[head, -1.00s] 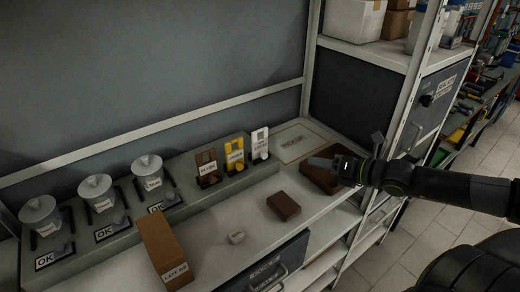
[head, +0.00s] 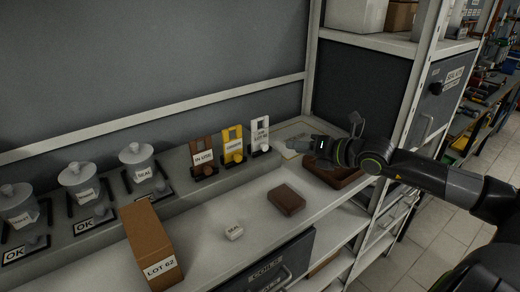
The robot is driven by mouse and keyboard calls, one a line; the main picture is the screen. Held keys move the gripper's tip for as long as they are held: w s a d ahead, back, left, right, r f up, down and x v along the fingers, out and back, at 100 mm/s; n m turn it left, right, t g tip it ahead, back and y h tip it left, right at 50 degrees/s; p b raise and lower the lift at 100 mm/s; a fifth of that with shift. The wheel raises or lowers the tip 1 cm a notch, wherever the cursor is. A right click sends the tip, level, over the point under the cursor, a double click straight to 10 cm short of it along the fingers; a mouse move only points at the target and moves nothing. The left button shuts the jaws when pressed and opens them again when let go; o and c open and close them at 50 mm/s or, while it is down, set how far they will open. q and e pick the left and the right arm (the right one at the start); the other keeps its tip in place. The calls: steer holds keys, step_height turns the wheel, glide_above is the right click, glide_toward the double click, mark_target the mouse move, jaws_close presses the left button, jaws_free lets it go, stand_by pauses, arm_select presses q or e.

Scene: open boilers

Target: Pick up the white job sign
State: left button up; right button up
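The white job sign (head: 260,137) stands upright in the rack at the back of the bench, the rightmost of three signs. It has dark lettering too small to read surely. A yellow sign (head: 233,146) and a brown sign marked IN USE (head: 203,157) stand to its left. My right gripper (head: 294,146) is to the right of the white sign, apart from it, pointing left above the bench. Its fingers look grey and are seen nearly edge-on, so I cannot tell whether they are open. My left gripper is out of view.
Three lidded pots (head: 138,164) stand on the rack at left. A brown LOT 62 box (head: 150,245), a small white SEAL block (head: 233,232) and a dark brown block (head: 287,199) lie on the bench. A brown tray (head: 340,180) sits beneath my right arm. A shelf post stands at right.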

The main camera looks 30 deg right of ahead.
mark_target(267, 148)
steer(key=x, duration=0.5)
steer(key=shift+w+a+f, duration=0.15)
steer(key=shift+w+a, duration=0.05)
steer(key=shift+a, duration=0.05)
steer(key=shift+f+p+x, duration=0.15)
steer(key=shift+p+x, duration=0.2)
steer(key=shift+x, duration=0.6)
steer(key=shift+f+p+x, duration=0.15)
steer(key=shift+p+x, duration=0.2)
steer(key=shift+x, duration=0.65)
steer(key=shift+s, duration=0.1)
jaws_close()
